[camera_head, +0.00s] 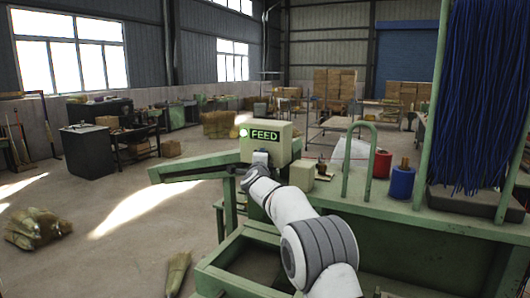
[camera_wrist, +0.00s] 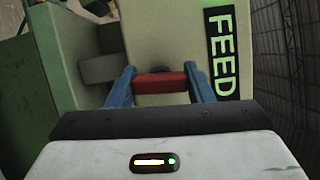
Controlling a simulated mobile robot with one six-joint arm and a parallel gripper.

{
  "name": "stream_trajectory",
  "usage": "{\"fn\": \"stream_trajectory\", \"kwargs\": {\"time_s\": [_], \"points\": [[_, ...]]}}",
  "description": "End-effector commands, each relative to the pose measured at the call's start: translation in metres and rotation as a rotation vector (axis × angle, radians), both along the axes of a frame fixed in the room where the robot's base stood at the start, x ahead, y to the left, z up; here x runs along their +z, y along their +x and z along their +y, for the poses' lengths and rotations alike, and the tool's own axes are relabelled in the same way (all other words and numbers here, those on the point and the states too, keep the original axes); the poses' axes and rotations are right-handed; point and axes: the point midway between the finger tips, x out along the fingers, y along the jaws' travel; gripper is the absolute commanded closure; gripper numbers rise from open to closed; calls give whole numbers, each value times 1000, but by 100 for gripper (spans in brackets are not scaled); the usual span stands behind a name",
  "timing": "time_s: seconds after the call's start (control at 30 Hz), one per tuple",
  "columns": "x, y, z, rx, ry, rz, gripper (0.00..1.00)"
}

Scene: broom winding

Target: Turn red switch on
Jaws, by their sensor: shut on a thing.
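The red switch (camera_wrist: 160,83) is a short red bar on the front of the cream FEED box, seen in the wrist view. My gripper (camera_wrist: 160,84) has its two blue fingers at the left and right ends of the red bar, shut on it. The FEED box (camera_head: 283,138) stands on the green machine in the head view, with a lit green lamp (camera_head: 243,132) left of its black FEED label (camera_head: 265,135). In the head view my wrist hides the red switch. A green glow also shows beside the label in the wrist view.
A green tubular handle (camera_head: 358,150), red spool (camera_head: 382,164) and blue spool (camera_head: 401,183) stand on the machine's top to the right. Blue bristles (camera_head: 480,90) hang at far right. A green chute (camera_head: 185,168) extends left. Straw bundles (camera_head: 38,228) lie on the floor.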

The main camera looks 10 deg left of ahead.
Motion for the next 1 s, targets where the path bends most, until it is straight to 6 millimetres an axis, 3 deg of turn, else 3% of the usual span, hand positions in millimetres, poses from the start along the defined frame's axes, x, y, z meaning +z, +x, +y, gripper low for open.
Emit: {"fn": "stream_trajectory", "kwargs": {"time_s": [0.03, 0.77, 0.8, 1.0], "points": [[6, 0, 0, 0, -17, 5, 76], [0, 0, 0, 0, -94, 33, 76], [0, 0, 0, 0, -94, 33, 50], [0, 0, 0, 0, -93, 33, 34]]}}
